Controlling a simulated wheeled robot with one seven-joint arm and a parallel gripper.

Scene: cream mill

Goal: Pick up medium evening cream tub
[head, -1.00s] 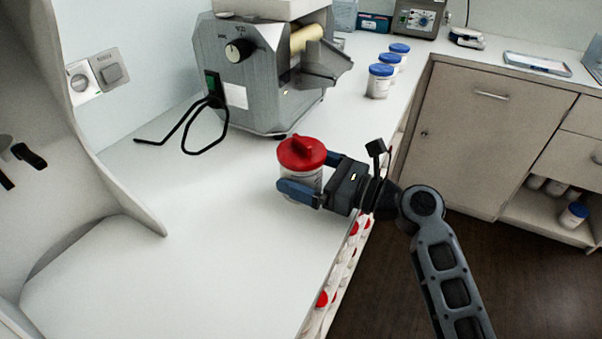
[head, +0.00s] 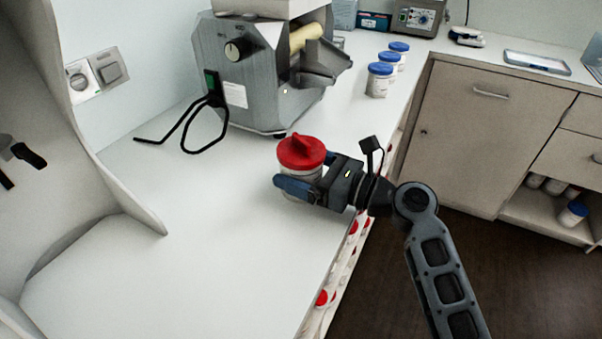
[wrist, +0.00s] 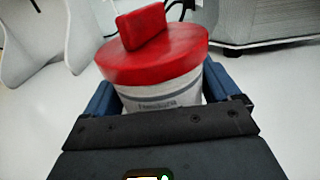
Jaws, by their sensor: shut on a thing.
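A white tub with a red lid and a raised red grip on top (head: 301,153) is upright at the middle of the white counter. It also shows in the wrist view (wrist: 155,55), with part of a grey band and small print too blurred to read. My gripper (head: 301,188) is shut on the tub's body below the lid, one blue finger on each side. The far finger is mostly hidden behind the tub. I cannot tell whether the tub's base touches the counter.
A grey mill (head: 245,75) with a black cable (head: 205,150) stands behind the tub. Three blue-lidded tubs (head: 379,80) stand further back on the counter (head: 210,250). Red-lidded tubs (head: 322,298) sit below the counter's edge. The counter left and in front is clear.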

